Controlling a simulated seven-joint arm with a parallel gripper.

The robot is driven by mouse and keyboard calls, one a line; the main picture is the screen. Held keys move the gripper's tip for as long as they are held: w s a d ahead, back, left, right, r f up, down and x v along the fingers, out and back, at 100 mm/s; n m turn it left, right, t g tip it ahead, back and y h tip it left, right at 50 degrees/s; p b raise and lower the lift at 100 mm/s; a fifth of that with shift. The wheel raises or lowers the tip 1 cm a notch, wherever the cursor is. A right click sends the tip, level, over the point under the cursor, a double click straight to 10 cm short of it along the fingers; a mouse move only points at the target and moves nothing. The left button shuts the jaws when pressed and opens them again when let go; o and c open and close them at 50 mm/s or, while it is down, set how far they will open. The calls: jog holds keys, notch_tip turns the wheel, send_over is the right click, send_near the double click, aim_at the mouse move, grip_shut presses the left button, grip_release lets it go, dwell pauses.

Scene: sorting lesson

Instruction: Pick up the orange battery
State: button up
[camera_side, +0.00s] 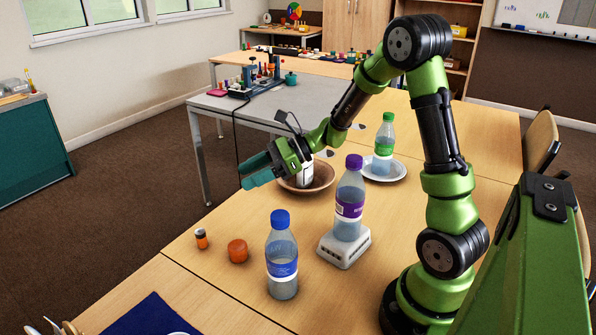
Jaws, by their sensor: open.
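The orange battery (201,238) is a small cylinder, orange with a dark band. It stands upright near the table's left edge. My gripper (256,171) has teal fingers and is open, up and to the right of the battery in the picture and apart from it. I see nothing held between its fingers.
A blue-capped bottle (282,260) stands at the front, and a purple-capped bottle (348,205) on a white block (342,253). Behind are a brown bowl (318,184) and a green-capped bottle (384,147) on a plate (399,172).

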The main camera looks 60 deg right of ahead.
send_near(202, 230)
jog(key=x, duration=0.7)
jog(key=shift+f, duration=0.1)
jog(key=shift+x, duration=2.7)
jog(key=shift+a, duration=0.1)
